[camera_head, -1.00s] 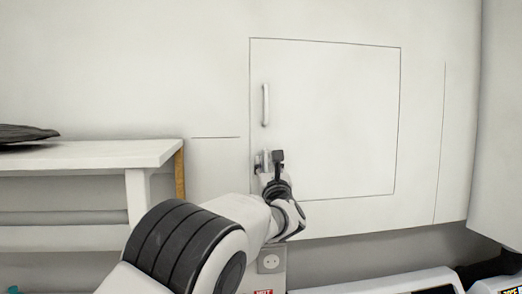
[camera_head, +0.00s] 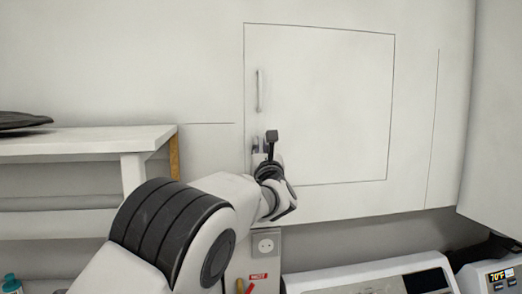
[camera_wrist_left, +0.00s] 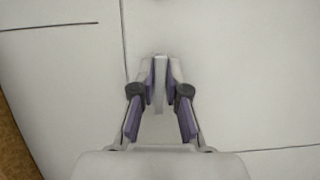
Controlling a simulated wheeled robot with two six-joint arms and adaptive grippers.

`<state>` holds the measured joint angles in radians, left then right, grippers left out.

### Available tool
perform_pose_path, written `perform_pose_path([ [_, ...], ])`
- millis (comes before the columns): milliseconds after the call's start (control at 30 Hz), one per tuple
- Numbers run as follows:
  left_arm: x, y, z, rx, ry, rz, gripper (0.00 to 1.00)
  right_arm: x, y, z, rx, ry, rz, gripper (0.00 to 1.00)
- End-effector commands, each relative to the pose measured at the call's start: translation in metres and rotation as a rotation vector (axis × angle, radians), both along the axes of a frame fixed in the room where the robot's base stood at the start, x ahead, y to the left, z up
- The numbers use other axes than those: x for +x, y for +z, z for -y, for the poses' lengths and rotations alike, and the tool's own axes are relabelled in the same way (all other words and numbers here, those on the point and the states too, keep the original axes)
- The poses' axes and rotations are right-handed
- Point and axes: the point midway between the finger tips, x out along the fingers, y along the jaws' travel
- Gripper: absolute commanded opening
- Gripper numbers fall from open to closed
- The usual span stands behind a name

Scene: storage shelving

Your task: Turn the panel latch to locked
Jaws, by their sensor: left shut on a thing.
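The white panel door (camera_head: 325,105) sits flush in the pale wall, with a thin dark outline. The panel latch (camera_head: 255,145) is a small grey metal part low on the door's left edge, partly hidden by my left gripper (camera_head: 268,147). In the left wrist view the left gripper's fingers (camera_wrist_left: 160,72) are closed on the grey latch lever (camera_wrist_left: 159,98), which looks roughly upright between the pads. The latch's exact angle and base are hard to make out. My right gripper is not in view.
A vertical bar handle (camera_head: 260,91) is above the latch. A white shelf table (camera_head: 80,139) with a dark object (camera_head: 20,120) stands at left. Below are a wall socket (camera_head: 265,245), a red-labelled box and grey machines (camera_head: 380,277). The wall around the panel is clear.

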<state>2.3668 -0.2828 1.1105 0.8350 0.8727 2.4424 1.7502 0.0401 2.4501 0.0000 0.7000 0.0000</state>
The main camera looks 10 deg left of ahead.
Motion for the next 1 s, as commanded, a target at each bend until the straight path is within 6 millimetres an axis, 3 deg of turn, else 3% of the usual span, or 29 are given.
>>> perform_pose_path([
  [500,0.001,-0.008,0.0,0.357,0.001,-0.149,0.0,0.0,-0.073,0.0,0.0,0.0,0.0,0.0],
  [733,0.001,-0.006,0.001,0.558,0.0,-0.237,0.0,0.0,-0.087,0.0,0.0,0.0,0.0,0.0],
  [1000,0.002,-0.004,0.002,0.795,0.0,-0.337,0.0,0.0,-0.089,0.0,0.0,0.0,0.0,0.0],
])
